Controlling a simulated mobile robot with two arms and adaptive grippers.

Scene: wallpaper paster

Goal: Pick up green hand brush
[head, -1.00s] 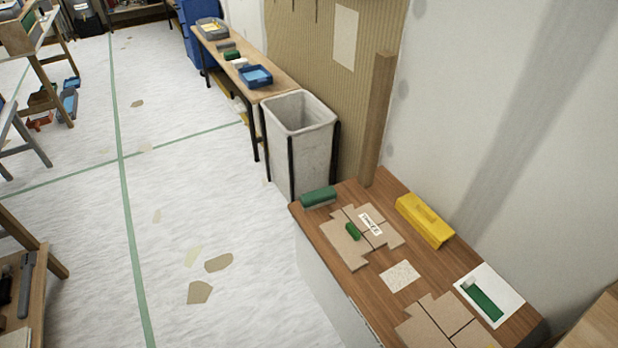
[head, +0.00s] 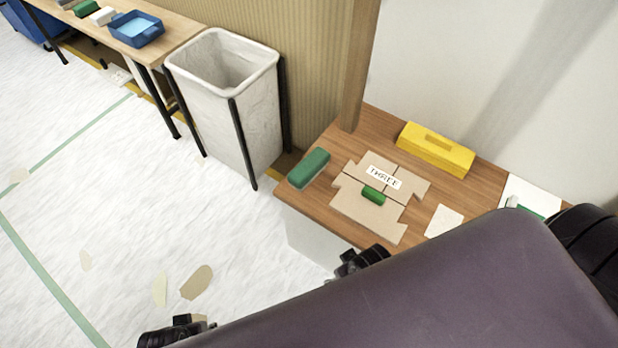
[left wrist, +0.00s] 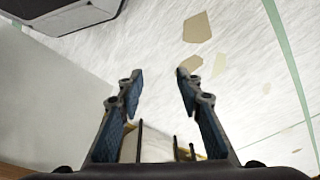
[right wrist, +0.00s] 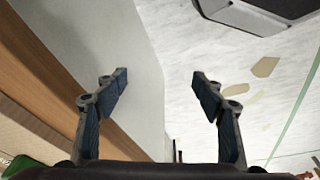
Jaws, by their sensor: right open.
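A dark green block-shaped brush (head: 309,168) lies at the left end of the brown wooden table (head: 318,212) in the head view. A smaller green piece (head: 373,195) lies on cardboard near the "THREE" label. Another green item (head: 530,206) at the right is partly hidden by my arm. My right gripper (right wrist: 160,74) is open and empty, above the floor beside the table edge. Part of a green item (right wrist: 24,166) shows at the lower left of the right wrist view; I cannot tell which. My left gripper (left wrist: 159,72) is open and empty, facing the floor.
A yellow block (head: 436,150) lies against the wall side of the table. A white bin (head: 225,95) in a black frame stands left of the table. A bench with a blue tray (head: 136,29) is behind it. The floor at left is mostly clear, with paper scraps (head: 197,282).

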